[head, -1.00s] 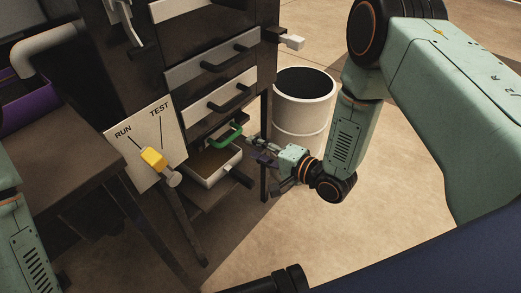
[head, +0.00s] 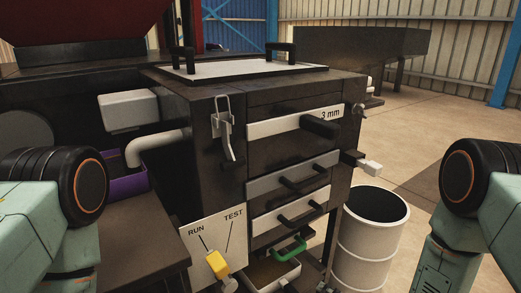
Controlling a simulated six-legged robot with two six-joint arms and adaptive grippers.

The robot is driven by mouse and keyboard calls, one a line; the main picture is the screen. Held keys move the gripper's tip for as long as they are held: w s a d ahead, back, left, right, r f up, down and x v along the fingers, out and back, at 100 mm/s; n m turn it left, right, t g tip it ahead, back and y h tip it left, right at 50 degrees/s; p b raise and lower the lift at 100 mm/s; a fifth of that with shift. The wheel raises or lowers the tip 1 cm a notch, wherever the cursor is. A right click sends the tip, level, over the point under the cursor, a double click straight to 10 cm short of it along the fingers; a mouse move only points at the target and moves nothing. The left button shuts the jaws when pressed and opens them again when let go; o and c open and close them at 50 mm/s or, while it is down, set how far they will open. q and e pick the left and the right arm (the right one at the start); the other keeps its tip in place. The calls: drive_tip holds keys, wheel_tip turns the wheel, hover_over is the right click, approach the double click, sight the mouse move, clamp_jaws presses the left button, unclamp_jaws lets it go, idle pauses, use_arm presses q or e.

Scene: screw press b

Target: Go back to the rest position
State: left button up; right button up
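Neither gripper shows in the head view. My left arm fills the lower left, and my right arm comes in at the right edge with its forearm running out of the bottom. The dark press cabinet (head: 200,135) stands in the middle. Its lowest drawer (head: 268,272), with a green handle (head: 290,250), is pulled out and partly cut off by the bottom edge. The yellow lever (head: 217,264) on the RUN/TEST plate (head: 205,238) points towards RUN.
A white drum (head: 365,248) with a dark top stands right of the cabinet. A purple bin (head: 127,186) sits at the left beside a grey pipe (head: 155,145). A white-tipped lever (head: 365,163) sticks out from the cabinet's right side. Open floor (head: 440,125) lies at the back right.

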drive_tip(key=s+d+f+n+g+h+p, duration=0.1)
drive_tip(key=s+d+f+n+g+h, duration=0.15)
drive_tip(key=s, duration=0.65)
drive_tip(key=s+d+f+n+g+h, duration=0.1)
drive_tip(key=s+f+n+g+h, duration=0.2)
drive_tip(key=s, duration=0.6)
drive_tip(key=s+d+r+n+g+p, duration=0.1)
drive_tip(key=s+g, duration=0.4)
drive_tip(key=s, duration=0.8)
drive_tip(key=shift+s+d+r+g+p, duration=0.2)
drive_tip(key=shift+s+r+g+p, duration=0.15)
drive_tip(key=shift+p, duration=0.25)
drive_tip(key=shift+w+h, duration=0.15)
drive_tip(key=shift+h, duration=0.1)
